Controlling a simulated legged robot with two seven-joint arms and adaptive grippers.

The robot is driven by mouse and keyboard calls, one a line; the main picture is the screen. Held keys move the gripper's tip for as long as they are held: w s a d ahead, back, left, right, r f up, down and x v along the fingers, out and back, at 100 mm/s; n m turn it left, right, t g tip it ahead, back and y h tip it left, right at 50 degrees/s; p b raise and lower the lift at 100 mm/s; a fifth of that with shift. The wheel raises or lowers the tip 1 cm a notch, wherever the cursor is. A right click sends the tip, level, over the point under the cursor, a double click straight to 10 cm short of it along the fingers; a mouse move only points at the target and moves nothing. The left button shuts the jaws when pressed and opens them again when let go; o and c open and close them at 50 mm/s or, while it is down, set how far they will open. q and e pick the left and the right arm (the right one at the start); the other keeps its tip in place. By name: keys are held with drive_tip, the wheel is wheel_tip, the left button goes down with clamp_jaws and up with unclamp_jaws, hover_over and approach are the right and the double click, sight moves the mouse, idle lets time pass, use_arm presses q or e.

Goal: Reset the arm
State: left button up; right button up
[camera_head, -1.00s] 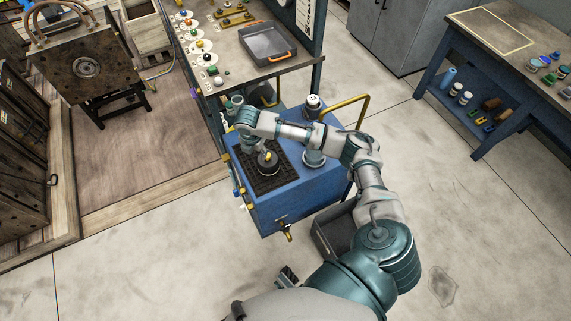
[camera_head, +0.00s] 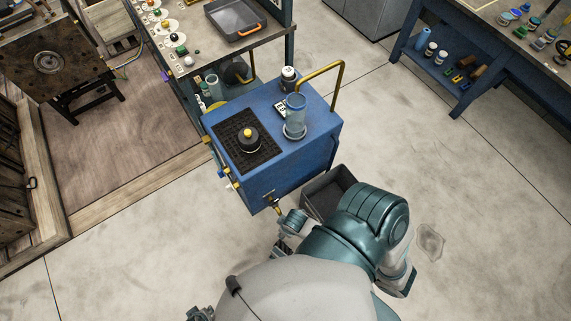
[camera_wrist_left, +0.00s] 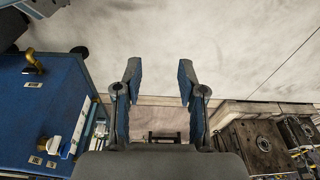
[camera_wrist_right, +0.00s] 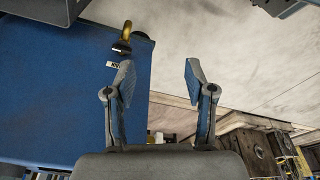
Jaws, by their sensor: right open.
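My right arm (camera_head: 365,225) is folded close to my body at the bottom of the head view, off the blue cart. My right gripper (camera_wrist_right: 160,70) is open and empty in the right wrist view, with the blue cart's side to its left. My left gripper (camera_wrist_left: 159,72) is open and empty in the left wrist view, pointing over bare floor. The blue cart (camera_head: 262,180) stands ahead of me. On its black grid mat (camera_head: 232,125) sits a black round piece with a yellow top (camera_head: 248,137). A clear cylinder (camera_head: 295,115) stands upright beside the mat.
A dark bottle with a white lid (camera_head: 288,78) stands near the cart's gold handle (camera_head: 328,72). A grey open bin (camera_head: 325,190) is close to my right arm. A workbench with a grey tray (camera_head: 236,20) is behind the cart. Bare floor lies to the right.

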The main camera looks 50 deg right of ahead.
drive_tip(key=shift+a, duration=0.1)
idle(0.3)
drive_tip(key=s+f+p, duration=0.4)
drive_tip(key=f, duration=0.6)
drive_tip(key=shift+d, duration=0.3)
drive_tip(key=shift+f, duration=0.1)
drive_tip(key=shift+c, duration=1.3)
use_arm(q)
drive_tip(key=s+f, duration=0.4)
drive_tip(key=f, duration=0.6)
drive_tip(key=shift+a, duration=0.25)
use_arm(e)
drive_tip(key=shift+s+d, duration=0.1)
drive_tip(key=shift+s, duration=0.1)
